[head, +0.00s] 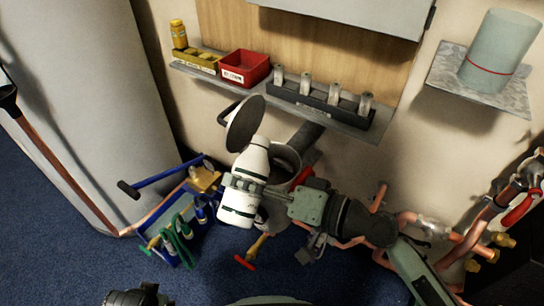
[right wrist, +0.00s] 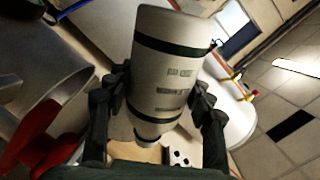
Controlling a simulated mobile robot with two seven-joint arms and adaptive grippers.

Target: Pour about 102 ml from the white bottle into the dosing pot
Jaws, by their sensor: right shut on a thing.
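The white bottle (head: 237,207), with dark green bands, is in the grasp of my right gripper (head: 243,187). It leans, its shoulder and neck toward the wall. In the right wrist view the bottle (right wrist: 170,75) sits between both fingers of the gripper (right wrist: 160,98), its narrow neck at the bottom of the picture. What I take for the dosing pot is the grey metal vessel (head: 288,157) just behind the bottle, partly hidden by it. A dark round lid (head: 245,123) stands beside the vessel. I cannot see any liquid flowing. My left gripper is not recognisable in view.
A wall shelf holds a yellow bottle (head: 178,35), a red bin (head: 244,68) and a dark rack (head: 318,100). A pale cup with a red line (head: 496,52) stands on a bracket. Copper pipes (head: 475,230) are at right, a blue tool carrier (head: 180,235) at left.

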